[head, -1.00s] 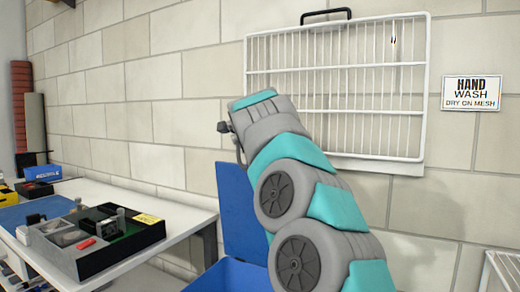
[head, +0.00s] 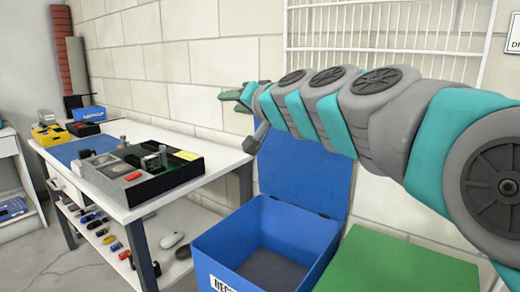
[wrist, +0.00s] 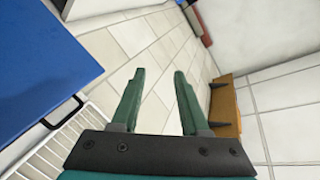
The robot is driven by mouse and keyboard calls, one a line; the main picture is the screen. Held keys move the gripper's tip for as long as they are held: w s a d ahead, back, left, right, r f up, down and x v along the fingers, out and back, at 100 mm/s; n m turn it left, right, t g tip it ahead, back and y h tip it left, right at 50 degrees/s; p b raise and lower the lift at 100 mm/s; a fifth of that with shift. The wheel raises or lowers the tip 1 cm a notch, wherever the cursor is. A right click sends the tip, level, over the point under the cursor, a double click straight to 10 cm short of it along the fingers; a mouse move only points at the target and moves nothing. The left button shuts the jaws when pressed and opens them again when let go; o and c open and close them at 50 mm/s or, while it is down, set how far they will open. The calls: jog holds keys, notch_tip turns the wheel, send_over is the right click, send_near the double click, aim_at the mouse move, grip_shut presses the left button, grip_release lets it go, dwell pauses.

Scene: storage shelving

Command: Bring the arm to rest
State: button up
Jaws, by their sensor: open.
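My arm reaches across the head view from the right edge to the left, close to level, in front of the block wall. My gripper (head: 236,97) is at its far end, above and left of the open blue bin. In the wrist view my gripper (wrist: 159,76) shows two green fingers set apart with nothing between them. The gripper looks small in the head view, and the arm hides part of the wall and mesh rack.
An open, empty-looking blue bin (head: 213,245) stands below the arm, with a green surface (head: 395,265) beside it. A white workbench (head: 133,208) at left carries a black organizer tray (head: 150,190) and yellow and black boxes. A white mesh rack (head: 388,50) hangs behind.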

jog(key=s+d+f+n+g+h, duration=0.1)
jog(key=s+d+f+g, duration=0.15)
jog(key=s+f, duration=0.4)
jog(key=s+d+f+n+g+h, duration=0.1)
jog(key=s+f+g, duration=0.25)
jog(key=f, duration=0.65)
jog(key=s+d+f+g+h, duration=0.1)
jog(key=s+f+g, duration=0.1)
jog(key=s+f, duration=0.5)
jog(key=s+d+f+g+h, duration=0.3)
jog(key=s+d+f, duration=0.5)
jog(key=s, duration=0.3)
jog(key=s+d+f+g+h, duration=0.3)
jog(key=s+d+f, duration=0.5)
jog(key=s, duration=0.3)
jog(key=shift+s+m+g, duration=0.15)
jog(key=shift+m+g, duration=0.25)
jog(key=shift+g, duration=0.4)
jog(key=shift+f, duration=0.1)
